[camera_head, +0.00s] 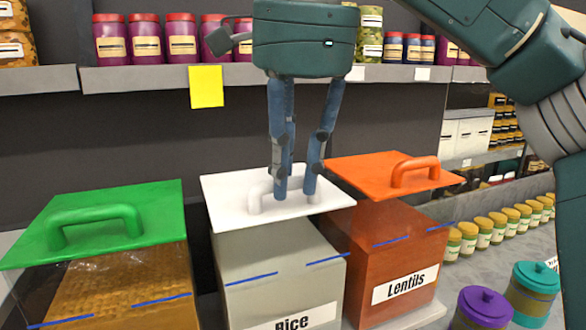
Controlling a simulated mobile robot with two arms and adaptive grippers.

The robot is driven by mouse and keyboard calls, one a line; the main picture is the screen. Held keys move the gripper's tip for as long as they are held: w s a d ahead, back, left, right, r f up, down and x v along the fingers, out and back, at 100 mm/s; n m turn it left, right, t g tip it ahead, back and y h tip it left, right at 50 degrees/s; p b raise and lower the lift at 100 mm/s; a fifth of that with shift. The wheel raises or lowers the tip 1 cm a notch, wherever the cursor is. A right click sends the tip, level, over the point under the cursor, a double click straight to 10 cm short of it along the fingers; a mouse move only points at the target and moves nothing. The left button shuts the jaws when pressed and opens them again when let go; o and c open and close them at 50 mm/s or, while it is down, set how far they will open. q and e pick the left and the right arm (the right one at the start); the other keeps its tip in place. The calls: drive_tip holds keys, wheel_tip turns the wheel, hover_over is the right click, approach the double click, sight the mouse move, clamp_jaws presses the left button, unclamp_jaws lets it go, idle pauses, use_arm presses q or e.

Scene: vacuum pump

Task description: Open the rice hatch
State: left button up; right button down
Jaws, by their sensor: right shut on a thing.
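The rice bin (270,268) stands in the middle, a grey-white box labelled "Rice". Its white lid (228,194) is the rice hatch and has a white arched handle (255,197). The lid lies over the top of the bin and looks slightly tilted; I cannot tell if there is a gap under it. My right gripper (294,192) comes down from above with its blue fingers at the handle, shut on it and hiding part of it. My left gripper is not in view.
A bin with a green lid (155,205) stands to the left. The lentils bin (385,240) with an orange lid (365,172) stands close on the right. Purple (484,305) and teal (533,290) lidded jars are at lower right. A shelf (130,80) with jars runs behind.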

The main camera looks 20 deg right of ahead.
drive_tip(key=shift+w+r, duration=0.25)
drive_tip(key=shift+r, duration=0.6)
drive_tip(key=w+r, duration=0.5)
drive_tip(key=r, duration=0.2)
drive_tip(key=shift+w, duration=0.2)
drive_tip(key=shift+r, duration=0.1)
drive_tip(key=c, duration=1.5)
unclamp_jaws()
drive_tip(key=shift+w, duration=0.35)
drive_tip(key=shift+s, duration=0.1)
